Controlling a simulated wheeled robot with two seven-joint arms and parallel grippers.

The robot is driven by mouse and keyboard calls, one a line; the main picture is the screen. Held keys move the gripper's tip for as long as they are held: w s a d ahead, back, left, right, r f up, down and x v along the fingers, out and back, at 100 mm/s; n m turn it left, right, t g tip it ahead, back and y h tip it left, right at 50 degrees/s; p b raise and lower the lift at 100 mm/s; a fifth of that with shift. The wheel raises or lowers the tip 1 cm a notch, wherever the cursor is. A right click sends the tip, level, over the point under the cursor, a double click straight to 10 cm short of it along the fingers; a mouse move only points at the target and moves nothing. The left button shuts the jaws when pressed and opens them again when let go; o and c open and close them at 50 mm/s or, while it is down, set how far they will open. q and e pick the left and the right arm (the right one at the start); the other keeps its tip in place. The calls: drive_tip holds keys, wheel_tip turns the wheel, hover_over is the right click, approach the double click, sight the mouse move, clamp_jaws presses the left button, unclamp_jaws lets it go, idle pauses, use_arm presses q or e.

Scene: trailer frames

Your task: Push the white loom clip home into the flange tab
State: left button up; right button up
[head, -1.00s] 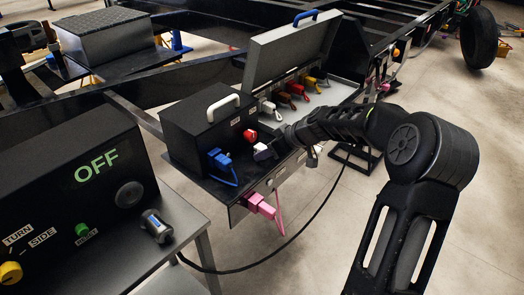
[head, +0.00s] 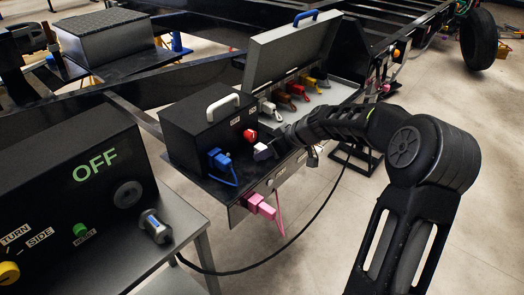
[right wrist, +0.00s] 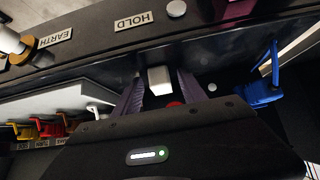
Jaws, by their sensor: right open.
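In the right wrist view a white block (right wrist: 159,79), which looks like the white loom clip, stands on the dark shelf between my right gripper's fingers. My right gripper (right wrist: 160,90) is open, with one purple-grey finger on each side of the block. I cannot tell whether the fingers touch it. In the head view the right gripper (head: 264,152) is low over the shelf, in front of the black box, and largely hides the clip. The flange tab cannot be made out apart from the shelf. My left gripper is not in view.
A blue plug (head: 221,160) and a red connector (head: 250,135) are close to the right gripper. A pink plug (head: 261,206) hangs on the shelf's front face. A black box (head: 205,125) with a white handle stands behind. The OFF panel (head: 75,190) is at left.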

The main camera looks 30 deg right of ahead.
sight(261, 146)
drive_tip(key=shift+b, duration=0.5)
drive_tip(key=shift+c, duration=0.2)
clamp_jaws()
idle(0.5)
drive_tip(key=shift+r, duration=0.1)
drive_tip(key=shift+r+p, duration=0.4)
drive_tip(key=shift+r, duration=1)
